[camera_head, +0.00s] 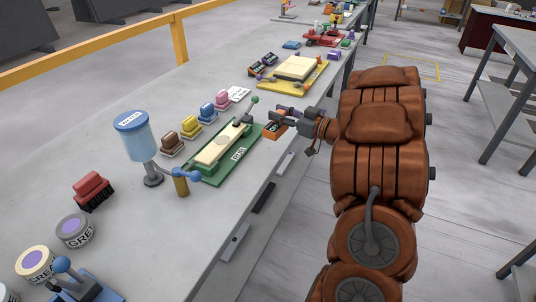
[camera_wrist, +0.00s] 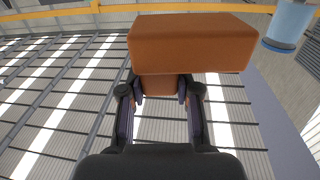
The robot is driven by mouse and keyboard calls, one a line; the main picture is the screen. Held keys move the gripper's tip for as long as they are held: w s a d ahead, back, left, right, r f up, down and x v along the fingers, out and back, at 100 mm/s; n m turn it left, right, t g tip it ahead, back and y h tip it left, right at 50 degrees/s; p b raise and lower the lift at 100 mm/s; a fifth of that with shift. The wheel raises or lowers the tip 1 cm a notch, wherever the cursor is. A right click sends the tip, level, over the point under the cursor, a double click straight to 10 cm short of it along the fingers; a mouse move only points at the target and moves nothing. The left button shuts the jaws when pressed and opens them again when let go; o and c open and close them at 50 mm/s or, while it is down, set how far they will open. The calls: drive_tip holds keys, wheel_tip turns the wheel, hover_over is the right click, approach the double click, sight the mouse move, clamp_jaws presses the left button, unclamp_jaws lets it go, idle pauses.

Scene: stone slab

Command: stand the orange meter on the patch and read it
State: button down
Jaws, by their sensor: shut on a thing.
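The orange meter (camera_head: 274,130) is a small block held at the tips of my gripper (camera_head: 289,119), at the right edge of the green board (camera_head: 235,168). In the wrist view the orange meter (camera_wrist: 190,42) fills the top middle, and my gripper's dark fingers (camera_wrist: 160,92) close on its lower, narrower part. Its readout face cannot be made out. A cream slab (camera_head: 210,152) lies on the green board, with a faint brownish patch (camera_head: 222,140) on it. The meter is to the right of this slab, apart from the patch.
Several coloured blocks, including a yellow one (camera_head: 190,125), line the far side of the green board. A blue container (camera_head: 138,140) on a stand and an ochre cylinder (camera_head: 181,184) stand at its near end. A yellow board (camera_head: 292,74) lies beyond. The bench's right edge is close.

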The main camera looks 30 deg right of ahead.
sight(273, 125)
drive_tip(key=s+d+f+n+g+y+b, duration=0.1)
drive_tip(key=s+f, duration=0.2)
drive_tip(key=s, duration=1)
drive_tip(key=shift+s+d+y+b, duration=0.15)
drive_tip(key=shift+d+y+b, duration=0.15)
drive_tip(key=shift+y, duration=0.1)
drive_tip(key=w+a, duration=0.1)
drive_tip(key=w, duration=0.4)
drive_tip(key=w+a+f+p, duration=0.1)
drive_tip(key=w, duration=0.3)
drive_tip(key=w+a+p, duration=0.1)
drive_tip(key=w, duration=0.4)
drive_tip(key=shift+w+f, duration=0.2)
drive_tip(key=shift+w, duration=0.15)
drive_tip(key=shift+w+f, duration=0.3)
drive_tip(key=shift+f, duration=0.25)
drive_tip(key=shift+w+f, duration=0.25)
drive_tip(key=shift+f, duration=0.25)
drive_tip(key=shift+f+p, duration=0.45)
drive_tip(key=shift+f, duration=0.15)
drive_tip(key=shift+f, duration=0.2)
drive_tip(key=c, duration=0.8)
unclamp_jaws()
drive_tip(key=shift+a, duration=0.1)
